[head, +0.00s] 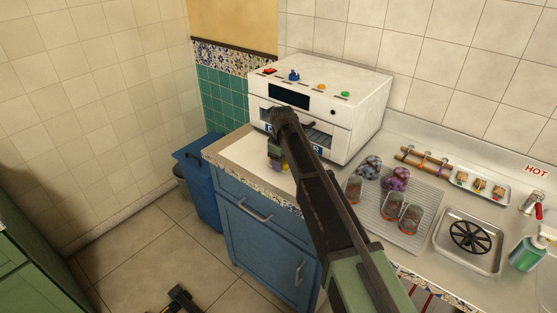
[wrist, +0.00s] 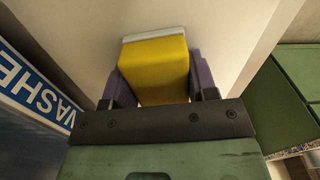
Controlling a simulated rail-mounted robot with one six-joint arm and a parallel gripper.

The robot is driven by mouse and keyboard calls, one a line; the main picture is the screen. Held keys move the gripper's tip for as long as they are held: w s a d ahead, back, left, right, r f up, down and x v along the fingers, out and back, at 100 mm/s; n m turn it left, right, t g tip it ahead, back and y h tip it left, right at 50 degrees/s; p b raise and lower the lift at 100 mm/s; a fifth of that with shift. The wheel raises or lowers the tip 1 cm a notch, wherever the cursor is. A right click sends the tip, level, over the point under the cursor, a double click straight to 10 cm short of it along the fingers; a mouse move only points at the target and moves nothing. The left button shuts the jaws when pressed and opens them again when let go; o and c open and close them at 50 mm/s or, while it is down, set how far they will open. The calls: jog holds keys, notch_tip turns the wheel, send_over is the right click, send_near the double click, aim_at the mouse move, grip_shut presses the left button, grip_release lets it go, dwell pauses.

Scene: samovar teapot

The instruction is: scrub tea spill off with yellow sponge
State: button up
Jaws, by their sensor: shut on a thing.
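The yellow sponge (wrist: 154,68) is a block with a pale layer at its far end. It sits between the two purple fingers of my gripper (wrist: 155,88), which is shut on it. In the head view my gripper (head: 277,160) is low over the white countertop (head: 241,160), left of the arm and in front of the white machine. The sponge shows there only as a small yellow patch (head: 285,167). I cannot tell whether it touches the counter. No tea spill is visible in either view; my arm and gripper may hide it.
The white washer (head: 349,112) stands close behind my gripper; its sign (wrist: 38,92) shows at the left of the wrist view. A blue bin (head: 200,180) stands left of the counter.

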jog(key=shift+s+d, duration=0.4)
jog(key=shift+d, duration=0.2)
jog(key=shift+s+d, duration=0.35)
jog(key=shift+d, duration=0.25)
notch_tip(320, 180, up, 6)
jog(key=p, duration=0.6)
jog(key=shift+w, duration=0.1)
notch_tip(320, 180, up, 3)
jog(key=p, duration=0.3)
jog(key=shift+r, duration=0.2)
jog(key=shift+f, duration=0.2)
